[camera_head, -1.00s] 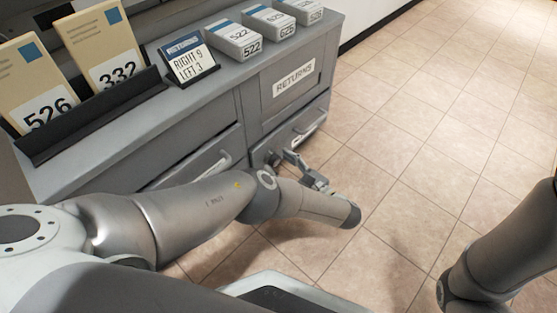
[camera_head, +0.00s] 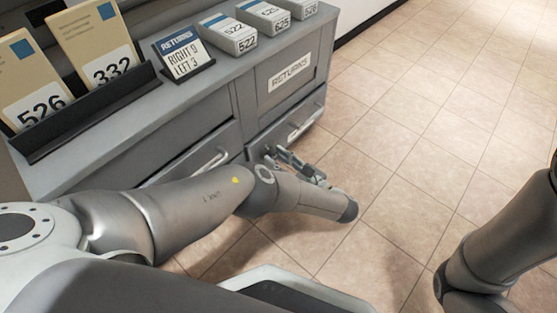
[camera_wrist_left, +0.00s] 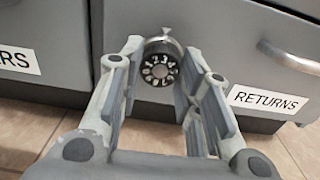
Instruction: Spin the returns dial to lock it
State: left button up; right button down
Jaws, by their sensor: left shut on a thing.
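The returns dial (camera_wrist_left: 160,70) is a round dark knob with white digits and a small marker above it. My left gripper (camera_wrist_left: 161,52) is shut on the dial, one finger at each side, in the left wrist view. In the head view my left gripper (camera_head: 282,157) is at the drawer front, and the dial is small and mostly hidden there. A card (camera_head: 184,52) on the cabinet top reads RETURNS, RIGHT 9, LEFT 3. My right gripper is out of view.
A drawer handle (camera_wrist_left: 290,58) juts out right of the dial; another handle (camera_head: 211,160) is on the left drawer. Numbered boxes (camera_head: 229,36) and a rack (camera_head: 85,112) with envelopes stand on the cabinet top. The tiled floor (camera_head: 430,130) at the right is open.

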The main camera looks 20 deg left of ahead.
pick_arm(q)
jog(key=m, duration=1.2)
jog(key=shift+m+b, duration=0.3)
jog(key=shift+b, duration=0.1)
jog(key=m, duration=0.4)
jog(key=shift+m+b, duration=0.3)
jog(key=m, duration=0.4)
jog(key=shift+m+b, duration=0.3)
jog(key=shift+b, duration=0.1)
jog(key=m, duration=0.3)
jog(key=shift+m+b, duration=0.3)
jog(key=shift+b, duration=0.05)
jog(key=m+b, duration=0.1)
jog(key=m, duration=0.3)
jog(key=shift+a+m+b, duration=0.1)
jog(key=shift+m+b, duration=0.4)
jog(key=shift+m, duration=1.6)
